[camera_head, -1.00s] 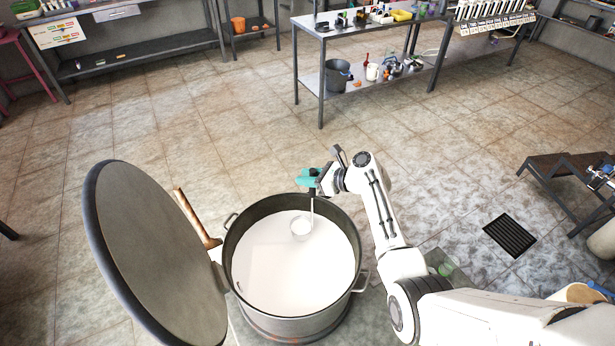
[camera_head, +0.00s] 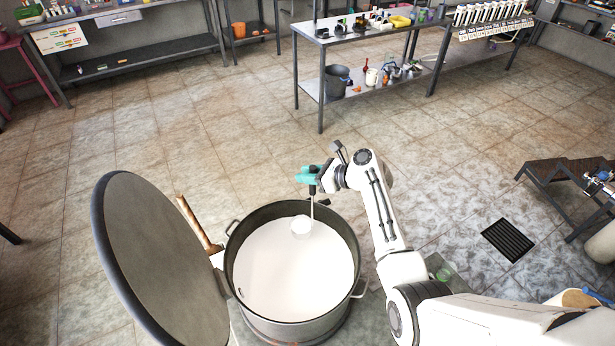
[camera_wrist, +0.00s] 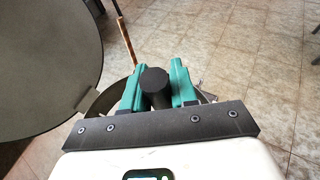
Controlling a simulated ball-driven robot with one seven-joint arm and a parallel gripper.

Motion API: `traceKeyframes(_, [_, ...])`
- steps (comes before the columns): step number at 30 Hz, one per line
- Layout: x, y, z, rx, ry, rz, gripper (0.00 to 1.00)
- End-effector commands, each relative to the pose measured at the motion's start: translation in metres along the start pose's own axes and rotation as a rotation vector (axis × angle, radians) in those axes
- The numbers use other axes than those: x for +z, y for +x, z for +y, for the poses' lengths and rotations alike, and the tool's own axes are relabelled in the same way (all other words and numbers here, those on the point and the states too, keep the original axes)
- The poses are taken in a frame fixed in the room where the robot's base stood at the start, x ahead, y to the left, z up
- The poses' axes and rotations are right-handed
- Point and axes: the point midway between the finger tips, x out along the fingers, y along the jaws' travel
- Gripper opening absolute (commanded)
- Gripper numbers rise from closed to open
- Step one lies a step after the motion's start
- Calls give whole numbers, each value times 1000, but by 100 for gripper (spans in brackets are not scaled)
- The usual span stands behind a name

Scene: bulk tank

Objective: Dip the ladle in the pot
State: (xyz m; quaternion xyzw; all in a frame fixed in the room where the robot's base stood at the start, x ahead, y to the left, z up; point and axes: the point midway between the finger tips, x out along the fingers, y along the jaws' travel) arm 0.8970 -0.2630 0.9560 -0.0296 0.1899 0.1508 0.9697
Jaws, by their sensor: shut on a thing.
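The pot (camera_head: 355,262) is a large round metal vessel full of white liquid (camera_head: 290,270). Its rim also shows in the wrist view (camera_wrist: 104,100). My gripper (camera_head: 311,175) is above the pot's far rim, with its teal fingers shut on the dark handle of the ladle (camera_head: 312,207). In the wrist view the handle's round black end (camera_wrist: 155,80) sits between the fingers. The ladle's stem hangs down into the pot, and its pale bowl (camera_head: 300,226) is over or at the white surface. I cannot tell whether the bowl touches the liquid.
A big round lid (camera_head: 155,260) stands tilted up at the pot's left. A brown wooden stick (camera_head: 197,222) is beside it. A floor grate (camera_head: 508,240) and a metal step (camera_head: 570,185) are farther right. Benches line the back; the middle floor is open.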

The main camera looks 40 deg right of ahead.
Motion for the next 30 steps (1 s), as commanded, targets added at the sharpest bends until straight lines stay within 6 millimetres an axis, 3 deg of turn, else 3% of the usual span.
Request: traceKeyframes(30, [51, -20, 0, 0, -1, -3, 0])
